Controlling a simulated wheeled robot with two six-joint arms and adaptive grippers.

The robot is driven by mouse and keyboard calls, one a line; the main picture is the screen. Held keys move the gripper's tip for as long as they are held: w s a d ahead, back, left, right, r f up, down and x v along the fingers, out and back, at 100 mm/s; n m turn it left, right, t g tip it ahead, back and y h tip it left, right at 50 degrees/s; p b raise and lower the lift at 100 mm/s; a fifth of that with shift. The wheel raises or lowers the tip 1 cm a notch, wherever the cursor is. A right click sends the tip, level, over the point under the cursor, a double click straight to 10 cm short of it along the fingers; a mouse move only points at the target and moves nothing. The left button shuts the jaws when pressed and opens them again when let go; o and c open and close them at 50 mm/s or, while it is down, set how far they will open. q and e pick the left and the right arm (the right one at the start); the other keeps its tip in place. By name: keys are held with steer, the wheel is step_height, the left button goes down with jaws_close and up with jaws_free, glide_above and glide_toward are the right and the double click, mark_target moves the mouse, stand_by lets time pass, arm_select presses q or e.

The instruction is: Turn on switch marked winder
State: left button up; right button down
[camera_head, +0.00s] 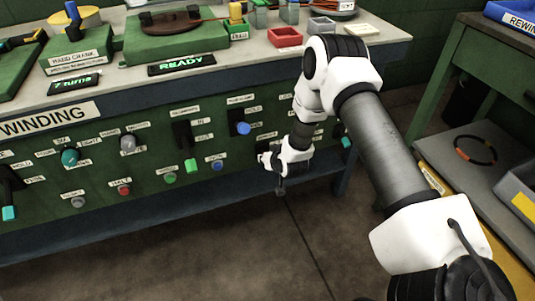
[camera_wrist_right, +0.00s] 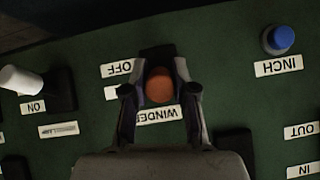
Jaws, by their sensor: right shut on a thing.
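In the right wrist view, an orange knob (camera_wrist_right: 159,84) sits on a dark mount on the green panel. An upside-down label reading WINDER (camera_wrist_right: 158,115) is beside it, partly covered by a finger. A label reading OFF (camera_wrist_right: 118,68) is on its other side. My right gripper (camera_wrist_right: 160,94) has a finger on each side of the knob and is shut on it. In the head view my right wrist (camera_head: 290,156) is at the panel's right part and hides this switch. My left gripper is not in view.
A blue button marked INCH (camera_wrist_right: 278,39) and a white knob (camera_wrist_right: 22,80) are near the gripper. The green panel (camera_head: 100,160) carries several other switches and buttons. A sign on the bench reads READY (camera_head: 181,65). A side table (camera_head: 470,150) stands at the right.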

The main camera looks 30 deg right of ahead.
stand_by(0.4)
steer(key=c, duration=0.9)
jaws_free()
steer(key=v, duration=1.2)
